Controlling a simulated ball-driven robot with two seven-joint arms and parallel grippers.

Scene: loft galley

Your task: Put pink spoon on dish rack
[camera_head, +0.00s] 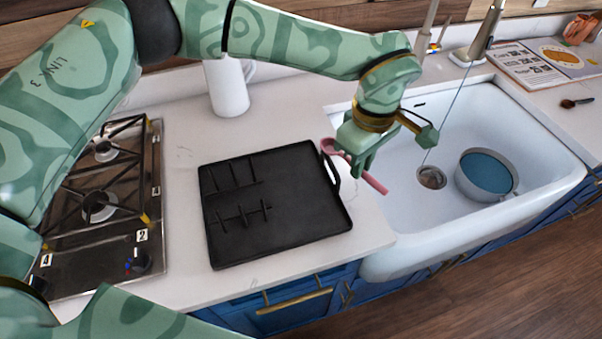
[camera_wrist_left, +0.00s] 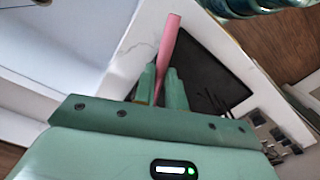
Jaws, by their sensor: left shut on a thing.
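The pink spoon (camera_head: 374,182) is held in my left gripper (camera_head: 353,158). One end of it sticks out at the lower right of the fingers, and a rounded end shows at their upper left. In the left wrist view the spoon (camera_wrist_left: 169,42) rises from between the two green fingertips (camera_wrist_left: 161,85). The black dish rack (camera_head: 300,208) lies on the white counter, left of the gripper. Its left part has several short upright dividers. The gripper is above the counter strip between the rack's right edge and the sink. My right gripper is not in view.
The white sink (camera_head: 425,240) is at the right, with a blue-filled pot (camera_head: 487,174) in it. A white pitcher (camera_head: 226,88) stands behind the rack. A gas stove (camera_head: 105,200) is at the left. A magazine (camera_head: 545,62) lies at the back right.

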